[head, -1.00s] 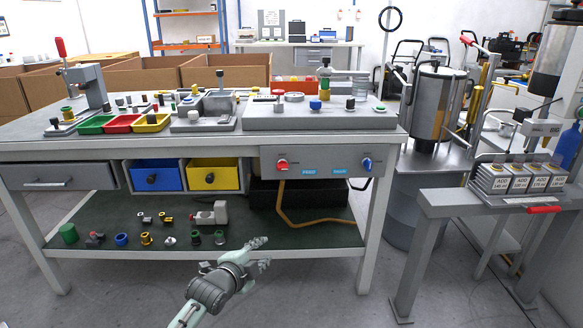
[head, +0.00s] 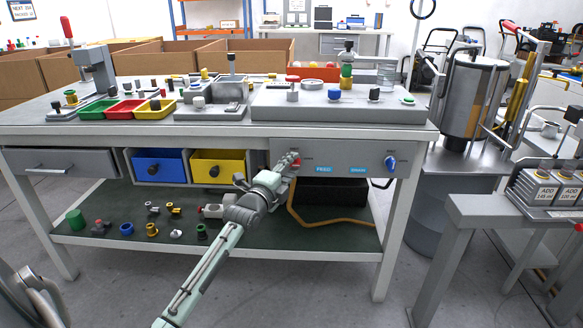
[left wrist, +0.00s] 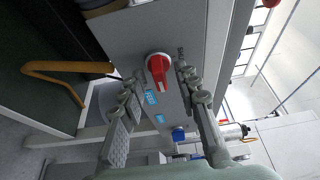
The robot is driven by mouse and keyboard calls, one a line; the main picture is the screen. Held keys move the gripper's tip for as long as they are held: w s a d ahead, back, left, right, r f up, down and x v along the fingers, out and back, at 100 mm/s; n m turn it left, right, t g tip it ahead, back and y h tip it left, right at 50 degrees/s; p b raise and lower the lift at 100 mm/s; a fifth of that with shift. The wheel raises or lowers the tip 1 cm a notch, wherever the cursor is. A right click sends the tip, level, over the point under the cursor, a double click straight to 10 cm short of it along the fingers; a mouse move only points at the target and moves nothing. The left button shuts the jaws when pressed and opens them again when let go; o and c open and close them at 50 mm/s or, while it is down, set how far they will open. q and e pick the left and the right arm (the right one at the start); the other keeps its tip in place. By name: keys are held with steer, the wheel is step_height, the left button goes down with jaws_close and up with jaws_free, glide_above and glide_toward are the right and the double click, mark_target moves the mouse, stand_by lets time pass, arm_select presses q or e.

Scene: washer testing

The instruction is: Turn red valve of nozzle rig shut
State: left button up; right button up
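The red valve (head: 297,165) is a small knob on the grey front panel (head: 345,160) below the nozzle rig on the workbench. The left wrist view shows it as a red handle on a round white base (left wrist: 158,68). My left gripper (head: 289,161) is at this valve and partly covers it in the head view. In the left wrist view its two fingers (left wrist: 156,73) are spread, one on each side of the red handle. Whether they touch it I cannot tell. A blue valve (head: 390,162) is on the panel's right part. My right gripper is not in view.
Blue (head: 160,167) and yellow (head: 218,167) bins sit left of the panel. A yellow hose (head: 325,220) hangs below it over the lower shelf (head: 270,235), which holds several small fittings. A grey stand (head: 480,212) is at the right. The floor in front is clear.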

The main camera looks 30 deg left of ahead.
arm_select(q)
steer(key=shift+w, duration=0.2)
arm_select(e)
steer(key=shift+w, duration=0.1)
arm_select(q)
steer(key=shift+c, duration=0.5)
jaws_close()
